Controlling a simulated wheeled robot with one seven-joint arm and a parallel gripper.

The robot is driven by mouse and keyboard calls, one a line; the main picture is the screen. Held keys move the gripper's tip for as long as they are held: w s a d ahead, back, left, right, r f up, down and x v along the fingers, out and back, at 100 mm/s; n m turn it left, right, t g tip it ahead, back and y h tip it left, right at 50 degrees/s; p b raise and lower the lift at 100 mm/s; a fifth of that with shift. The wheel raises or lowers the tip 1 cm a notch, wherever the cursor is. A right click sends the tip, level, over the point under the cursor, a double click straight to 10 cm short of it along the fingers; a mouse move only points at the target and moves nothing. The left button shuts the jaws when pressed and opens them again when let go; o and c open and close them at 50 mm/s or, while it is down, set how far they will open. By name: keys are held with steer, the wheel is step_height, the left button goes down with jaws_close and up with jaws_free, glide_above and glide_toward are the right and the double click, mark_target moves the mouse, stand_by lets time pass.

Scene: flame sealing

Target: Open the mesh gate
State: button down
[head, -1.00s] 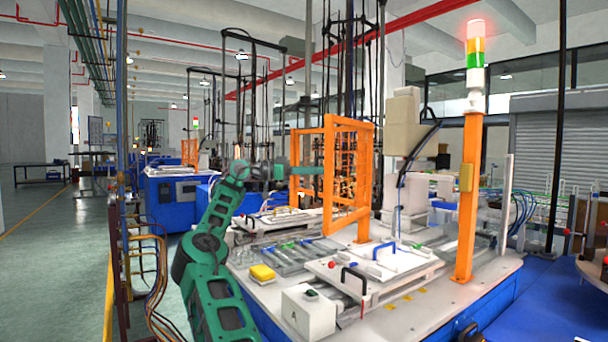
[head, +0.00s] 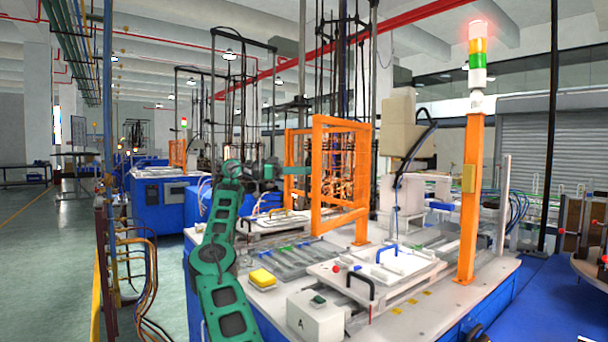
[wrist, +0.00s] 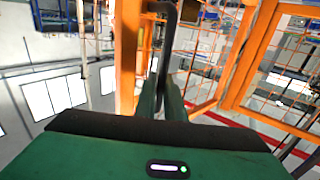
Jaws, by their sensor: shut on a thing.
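The mesh gate (head: 317,180) is an orange frame with wire mesh, above the white machine table in the head view. Its frame also fills much of the wrist view (wrist: 240,62). My gripper (head: 306,171) reaches to the gate's left side at mid height. In the wrist view my gripper's fingers (wrist: 163,92) are shut on a dark bar handle (wrist: 169,45) beside an orange upright. The exact contact is partly hidden between the fingers. The gate panel stands at an angle, with its side frame to the left.
The white table (head: 410,325) carries a yellow block (head: 262,278), a white control box (head: 316,315) and fixtures with blue and black handles. An orange post (head: 468,210) with a lit signal tower (head: 477,55) stands on the right. Open floor (head: 40,270) lies on the left.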

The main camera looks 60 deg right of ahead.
steer(key=c, duration=1.8)
jaws_free()
steer(key=shift+d+f, duration=0.1)
steer(key=shift+f, duration=0.05)
steer(key=shift+c, duration=0.2)
steer(key=shift+w+a, duration=0.2)
steer(key=shift+w, duration=0.1)
steer(key=v, duration=1)
steer(key=shift+w, duration=0.45)
